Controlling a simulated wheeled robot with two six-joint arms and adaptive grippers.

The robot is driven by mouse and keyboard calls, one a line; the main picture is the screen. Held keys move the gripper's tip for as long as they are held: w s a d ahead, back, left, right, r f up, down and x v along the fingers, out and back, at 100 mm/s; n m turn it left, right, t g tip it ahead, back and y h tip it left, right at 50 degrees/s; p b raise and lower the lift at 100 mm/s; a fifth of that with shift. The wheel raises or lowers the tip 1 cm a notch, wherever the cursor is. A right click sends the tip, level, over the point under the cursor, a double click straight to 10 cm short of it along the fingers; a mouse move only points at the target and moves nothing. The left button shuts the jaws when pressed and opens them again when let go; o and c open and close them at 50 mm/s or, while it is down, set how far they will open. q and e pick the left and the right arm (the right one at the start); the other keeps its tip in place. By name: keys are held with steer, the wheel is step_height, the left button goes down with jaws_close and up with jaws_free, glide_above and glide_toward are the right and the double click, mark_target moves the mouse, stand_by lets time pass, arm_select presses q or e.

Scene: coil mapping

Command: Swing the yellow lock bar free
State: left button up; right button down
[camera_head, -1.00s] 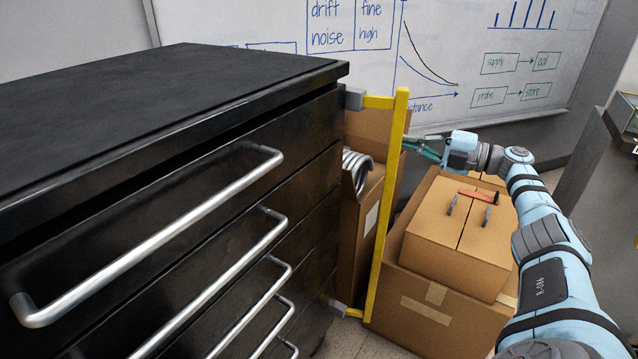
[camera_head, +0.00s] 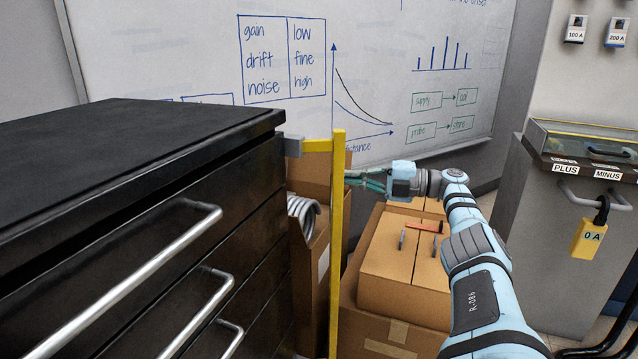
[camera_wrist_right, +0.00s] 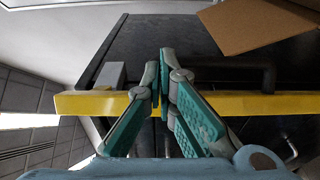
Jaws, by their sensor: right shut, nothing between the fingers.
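The yellow lock bar (camera_head: 337,230) stands upright along the right front edge of the black drawer cabinet (camera_head: 120,135). Its top arm joins a grey hinge bracket (camera_head: 293,146) on the cabinet's side, and the bar stands out from it. In the right wrist view the bar (camera_wrist_right: 255,104) runs across the picture. My right gripper (camera_head: 350,178) reaches in from the right, its fingers shut and empty at the bar's upper part. In the wrist view the fingers (camera_wrist_right: 164,68) overlap the bar; I cannot tell whether they touch it. My left gripper is out of view.
Cardboard boxes (camera_head: 393,261) stand right of the bar, below my right arm. Another open box (camera_head: 318,252) with a grey coil (camera_head: 303,212) sits behind the bar. A grey cabinet with a yellow padlock tag (camera_head: 588,239) is at the right. A whiteboard (camera_head: 210,50) fills the back.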

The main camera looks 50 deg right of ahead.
step_height(320, 180, up, 9)
steer(key=shift+f, duration=0.1)
stand_by(0.7)
